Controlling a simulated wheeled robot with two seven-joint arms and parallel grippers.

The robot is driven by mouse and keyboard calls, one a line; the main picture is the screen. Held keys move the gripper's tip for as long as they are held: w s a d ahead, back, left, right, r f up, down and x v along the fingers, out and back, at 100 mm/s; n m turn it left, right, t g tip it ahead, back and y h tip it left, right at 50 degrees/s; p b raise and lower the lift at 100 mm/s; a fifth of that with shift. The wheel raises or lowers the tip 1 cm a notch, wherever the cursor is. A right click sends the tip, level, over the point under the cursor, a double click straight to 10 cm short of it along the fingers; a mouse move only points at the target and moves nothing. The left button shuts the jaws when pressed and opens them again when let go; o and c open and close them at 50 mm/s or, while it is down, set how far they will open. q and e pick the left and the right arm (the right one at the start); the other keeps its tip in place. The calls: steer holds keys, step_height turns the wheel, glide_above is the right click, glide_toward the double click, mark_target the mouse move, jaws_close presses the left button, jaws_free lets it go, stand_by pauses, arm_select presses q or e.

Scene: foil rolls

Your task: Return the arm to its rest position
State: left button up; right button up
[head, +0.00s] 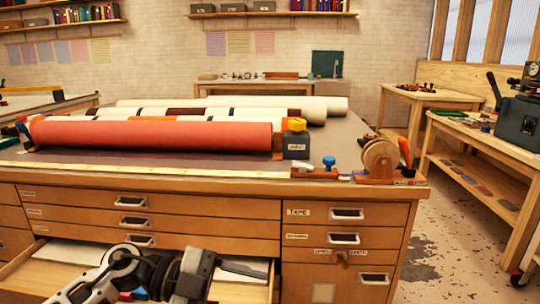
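My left arm comes in at the bottom left. Its gripper (192,272) is over the open drawer (52,281) at the front of the wooden cabinet. The grey and black gripper body shows from above and behind. I cannot tell whether its fingers are open or shut, or whether they hold anything. Pale sheets (82,253) lie in the drawer, and small dark and coloured items show partly beneath the arm. My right gripper is not in view.
A large red roll (150,136) and several other rolls lie on the cabinet top. A tape dispenser (382,162) and a dark box (296,146) stand at its right. The open drawer juts out in front. Floor (440,245) is free at the right, before a side bench (490,150).

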arm_select(q)
step_height(320, 180, up, 3)
steer(key=s+d+n+t+h, duration=0.1)
steer(key=d+n+t+h, duration=0.1)
steer(key=t+h, duration=0.15)
steer(key=s+a+f+n+t+y+p, duration=0.1)
steer(key=a+f+n+t+y+p, duration=0.1)
steer(key=a+f+n+t+y, duration=0.65)
steer(key=s+a+f+n+t+y+p, duration=0.1)
steer(key=s+f+n+t+y+p, duration=0.3)
steer(key=n, duration=0.9)
steer(key=s+a+f+n+g+y, duration=0.1)
steer(key=s+a+f+g+y, duration=0.1)
steer(key=s+f, duration=0.4)
steer(key=shift+f+n+g+y, duration=0.15)
steer(key=shift+n+g+y, duration=0.2)
steer(key=shift+g+y, duration=0.45)
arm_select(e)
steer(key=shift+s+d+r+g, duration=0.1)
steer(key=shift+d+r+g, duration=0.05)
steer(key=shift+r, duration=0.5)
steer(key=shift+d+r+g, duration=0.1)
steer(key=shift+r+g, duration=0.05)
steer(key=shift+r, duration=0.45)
arm_select(q)
steer(key=shift+a+h, duration=0.1)
steer(key=shift+h, duration=0.2)
